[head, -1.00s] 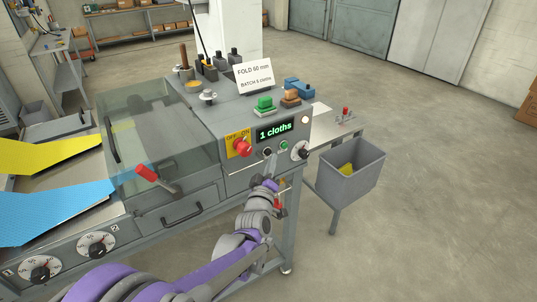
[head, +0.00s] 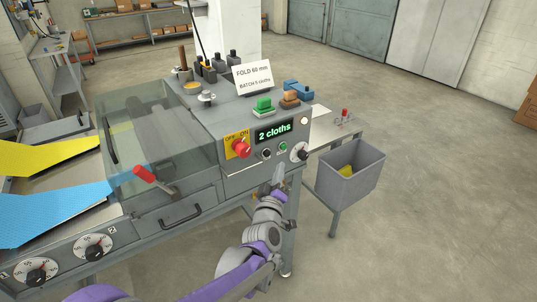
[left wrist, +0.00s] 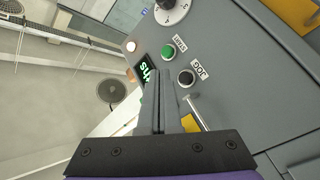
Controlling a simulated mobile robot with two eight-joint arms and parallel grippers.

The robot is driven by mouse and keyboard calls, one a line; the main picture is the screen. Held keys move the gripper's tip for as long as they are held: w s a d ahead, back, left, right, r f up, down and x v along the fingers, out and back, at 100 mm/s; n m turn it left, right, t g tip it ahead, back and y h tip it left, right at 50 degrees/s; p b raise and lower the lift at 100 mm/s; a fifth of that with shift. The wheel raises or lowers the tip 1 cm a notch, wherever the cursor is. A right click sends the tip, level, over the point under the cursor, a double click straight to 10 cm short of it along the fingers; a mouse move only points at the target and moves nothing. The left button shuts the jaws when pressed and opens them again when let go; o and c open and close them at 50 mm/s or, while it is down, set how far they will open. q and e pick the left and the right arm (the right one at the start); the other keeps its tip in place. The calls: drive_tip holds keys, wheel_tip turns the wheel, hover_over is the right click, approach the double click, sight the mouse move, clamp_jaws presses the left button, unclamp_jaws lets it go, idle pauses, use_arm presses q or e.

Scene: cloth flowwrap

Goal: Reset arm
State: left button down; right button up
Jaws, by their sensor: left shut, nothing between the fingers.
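My left gripper (head: 279,176) is in front of the grey machine's control panel, just below the buttons. Its fingers are shut with nothing between them, and they also show in the left wrist view (left wrist: 161,78). The black JOG button (head: 266,153) and the green RUN button (head: 283,147) are on the panel above the fingertips. In the left wrist view, the black button (left wrist: 187,78) and green button (left wrist: 168,51) lie beyond the fingers, apart from them. The display (head: 273,132) reads "2 cloths". My right gripper is not in view.
A red-knobbed lever (head: 146,174) stands by the clear cover (head: 150,135). Blue (head: 60,208) and yellow (head: 45,158) webs lie at the left. A grey bin (head: 350,172) with yellow cloth stands at the right. The floor beyond it is clear.

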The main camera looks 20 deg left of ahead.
use_arm(q)
drive_tip(key=s+f+m+g+p, duration=0.2)
drive_tip(key=s+m+g, duration=0.1)
drive_tip(key=s, duration=0.8)
drive_tip(key=s+f+m+g+h+p, duration=0.1)
drive_tip(key=s+f+m+g+p, duration=0.1)
drive_tip(key=s, duration=0.9)
drive_tip(key=s+f+m+g+h+p, duration=0.1)
drive_tip(key=s+f+m+g, duration=0.3)
drive_tip(key=s, duration=0.7)
drive_tip(key=m+g+p, duration=0.1)
drive_tip(key=m+g, duration=0.1)
drive_tip(key=g, duration=0.2)
drive_tip(key=shift+s+a, duration=0.25)
idle(1.7)
